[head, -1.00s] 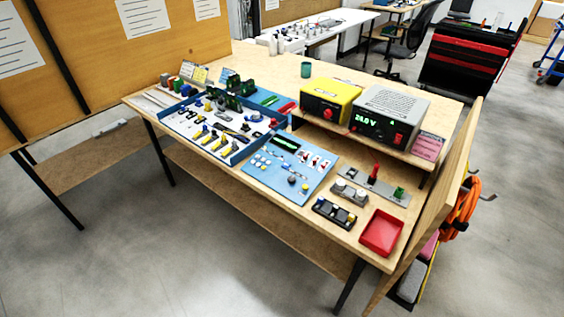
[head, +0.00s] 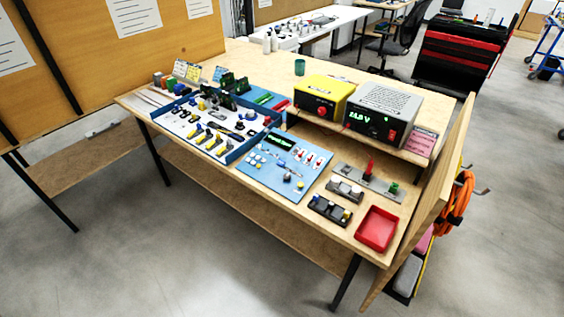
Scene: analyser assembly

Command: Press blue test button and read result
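A light blue panel (head: 262,181) lies on the wooden workbench (head: 229,182), near its front edge. It carries a dark display with green marks (head: 280,143), several small pale buttons (head: 257,160), red-and-white switches (head: 308,157) and two round knobs or buttons, one bluish grey (head: 287,177) and one yellowish (head: 300,184). Which control is the blue test button I cannot tell at this size. The display text is too small to read. Neither of my grippers is in view.
A blue-edged tray (head: 236,153) of parts lies left of the panel. A yellow box (head: 323,97) and a grey power unit (head: 388,111) stand behind on a raised shelf. A red tray (head: 377,229) is at the right front corner. Open floor lies before the bench.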

